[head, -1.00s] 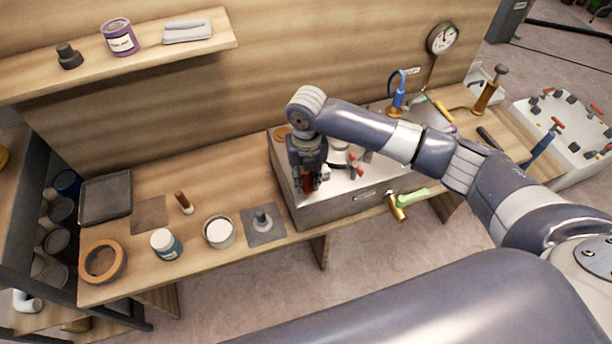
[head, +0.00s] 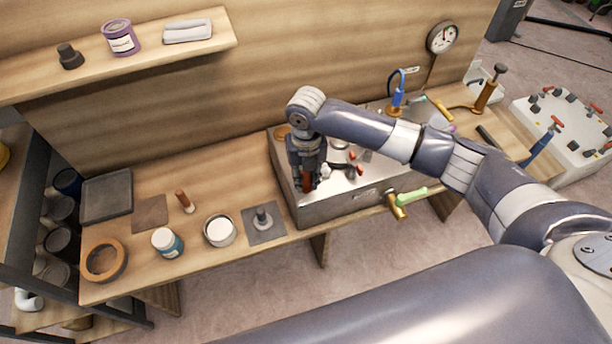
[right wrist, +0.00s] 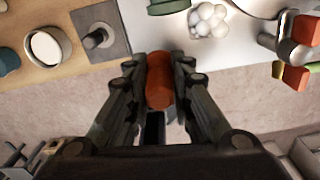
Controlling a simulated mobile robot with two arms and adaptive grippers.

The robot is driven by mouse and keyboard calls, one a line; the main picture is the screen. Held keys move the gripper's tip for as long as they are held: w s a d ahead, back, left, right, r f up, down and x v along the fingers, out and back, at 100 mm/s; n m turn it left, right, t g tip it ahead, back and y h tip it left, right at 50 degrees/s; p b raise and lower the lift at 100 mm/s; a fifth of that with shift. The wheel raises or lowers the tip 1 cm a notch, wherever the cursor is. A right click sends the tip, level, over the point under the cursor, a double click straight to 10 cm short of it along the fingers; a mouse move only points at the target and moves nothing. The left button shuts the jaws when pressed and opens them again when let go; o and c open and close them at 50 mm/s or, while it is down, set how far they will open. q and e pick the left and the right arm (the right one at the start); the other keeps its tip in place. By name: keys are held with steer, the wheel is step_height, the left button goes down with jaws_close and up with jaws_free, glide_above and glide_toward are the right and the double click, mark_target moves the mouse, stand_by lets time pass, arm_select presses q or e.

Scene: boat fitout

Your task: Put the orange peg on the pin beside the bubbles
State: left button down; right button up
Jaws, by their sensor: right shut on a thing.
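My right gripper (head: 307,184) is shut on the orange peg (head: 308,178) at the left part of the grey metal box top. In the right wrist view the orange peg (right wrist: 159,80) stands between the two fingers (right wrist: 158,88). The bubbles, a cluster of white balls (right wrist: 208,20), lie just beyond the peg and to its right there. In the head view the bubbles (head: 325,171) show just right of the gripper. I cannot make out the pin; the peg and fingers may hide it. My left gripper is not in view.
The metal box (head: 345,207) has red-handled parts (head: 357,168) on its right. A grey plate with a post (head: 263,219), a white tub (head: 219,231), a jar (head: 167,243) and an orange ring (head: 103,261) stand on the bench at left.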

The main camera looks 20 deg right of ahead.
steer(key=shift+f, duration=0.25)
steer(key=shift+f, duration=0.45)
steer(key=shift+f+b, duration=0.35)
steer(key=shift+b, duration=0.05)
stand_by(0.3)
steer(key=shift+f, duration=0.25)
steer(key=o, duration=0.9)
steer(key=shift+o, duration=0.8)
steer(key=o, duration=0.5)
steer(key=shift+c, duration=0.2)
